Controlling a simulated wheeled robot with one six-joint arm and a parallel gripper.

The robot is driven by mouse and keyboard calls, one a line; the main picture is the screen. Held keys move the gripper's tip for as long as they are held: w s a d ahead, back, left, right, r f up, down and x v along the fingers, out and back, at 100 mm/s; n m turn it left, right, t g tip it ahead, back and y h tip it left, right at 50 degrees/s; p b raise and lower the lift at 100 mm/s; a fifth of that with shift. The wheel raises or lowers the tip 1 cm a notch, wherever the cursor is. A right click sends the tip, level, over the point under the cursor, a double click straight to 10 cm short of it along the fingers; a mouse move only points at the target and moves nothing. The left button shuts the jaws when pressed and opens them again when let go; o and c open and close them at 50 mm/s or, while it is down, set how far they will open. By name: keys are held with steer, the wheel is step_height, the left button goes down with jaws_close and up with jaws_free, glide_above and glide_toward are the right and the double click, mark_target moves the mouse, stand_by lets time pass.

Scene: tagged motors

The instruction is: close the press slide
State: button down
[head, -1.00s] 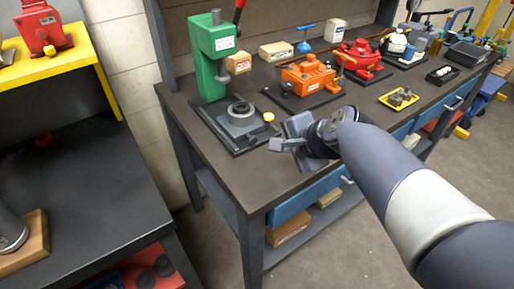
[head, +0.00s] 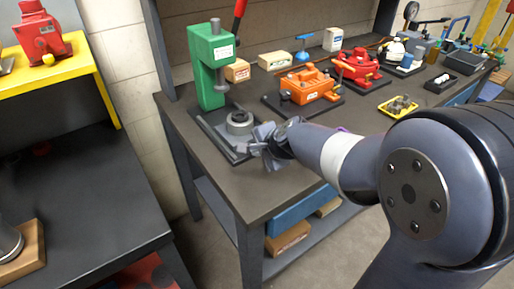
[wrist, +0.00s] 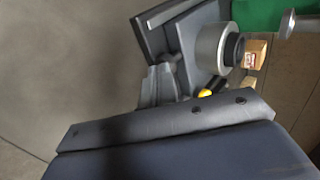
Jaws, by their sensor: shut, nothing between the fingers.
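The green press (head: 209,65) stands at the left end of the dark workbench. Its slide, a grey plate with a round grey die (head: 239,124) and dark centre, sits out in front of the column on a dark base. My gripper (head: 250,149) is shut and empty at the front right edge of the slide. In the wrist view, my gripper (wrist: 163,84) is beside the slide plate and the die (wrist: 214,47). The slide's yellow knob (wrist: 206,93) shows just right of the fingers; my gripper hides it in the head view. I cannot tell whether the fingers touch the slide.
An orange machine (head: 308,87) and a red machine (head: 358,68) stand right of the press. Small boxes (head: 237,71) are behind. A yellow tray (head: 398,107) lies at the right. The bench front edge is below my arm; a yellow shelf (head: 60,70) stands at the left.

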mark_target(238, 127)
steer(key=shift+w+a, duration=0.1)
stand_by(0.3)
steer(key=w+a+p, duration=0.1)
steer(key=w+a, duration=0.1)
steer(key=w, duration=0.1)
steer(key=w+a+p, duration=0.2)
steer(key=w, duration=0.1)
steer(key=w+a+p, duration=0.1)
steer(key=w+a, duration=0.1)
steer(key=w, duration=0.1)
steer(key=shift+w+a+r+p, duration=0.1)
steer(key=shift+p, duration=0.3)
